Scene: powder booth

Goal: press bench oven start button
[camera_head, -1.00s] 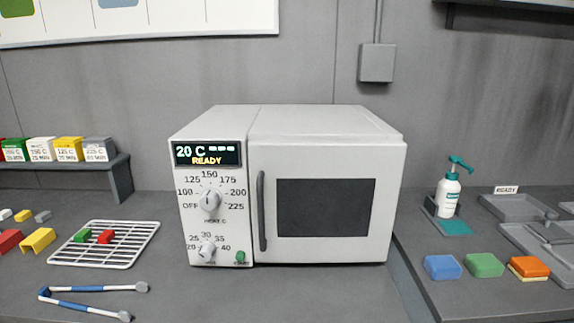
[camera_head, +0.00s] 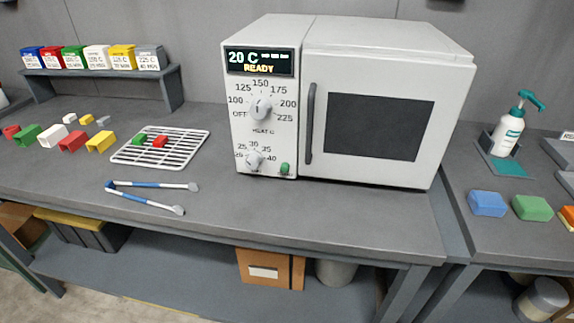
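The white bench oven (camera_head: 455,110) stands on the grey bench (camera_head: 330,215), its door shut with a dark window (camera_head: 380,128) and a grey vertical handle (camera_head: 310,122). Its display (camera_head: 260,62) reads 20 C and READY. Below are a heat dial (camera_head: 261,107) and a smaller dial (camera_head: 254,160). A small green button (camera_head: 285,168) sits at the lower right of the control panel; its label is too small to read. Neither of my grippers is in view.
A white wire rack (camera_head: 188,145) holds a green and a red piece. Blue-handled tongs (camera_head: 150,185) lie in front of it. Several coloured blocks lie at left below a shelf of labelled boxes. A pump bottle (camera_head: 507,132) and sponges stand right. The bench front before the oven is clear.

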